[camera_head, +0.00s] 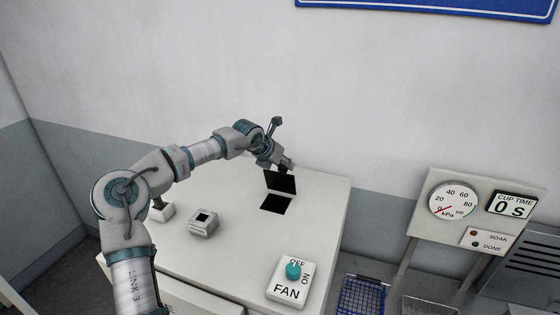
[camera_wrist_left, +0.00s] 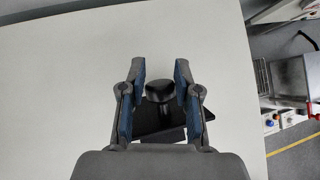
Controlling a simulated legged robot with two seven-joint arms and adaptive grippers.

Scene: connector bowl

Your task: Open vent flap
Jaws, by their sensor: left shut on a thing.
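The vent flap (camera_head: 281,183) is a black square panel on the white cabinet top. It stands tilted up behind a dark square opening (camera_head: 275,204). My left gripper (camera_head: 286,165) is at the flap's upper edge. In the left wrist view my left gripper (camera_wrist_left: 160,85) has its two fingers on either side of a dark round knob (camera_wrist_left: 159,91) and is shut on it. The dark flap (camera_wrist_left: 150,118) shows below the knob, partly hidden by the fingers. My right gripper is in neither view.
The white cabinet top (camera_head: 235,255) holds a small grey block with a dark square (camera_head: 203,223) and a FAN switch with a teal knob (camera_head: 291,279). A gauge panel (camera_head: 475,210) and a blue wire basket (camera_head: 361,297) are at the right. The wall is close behind.

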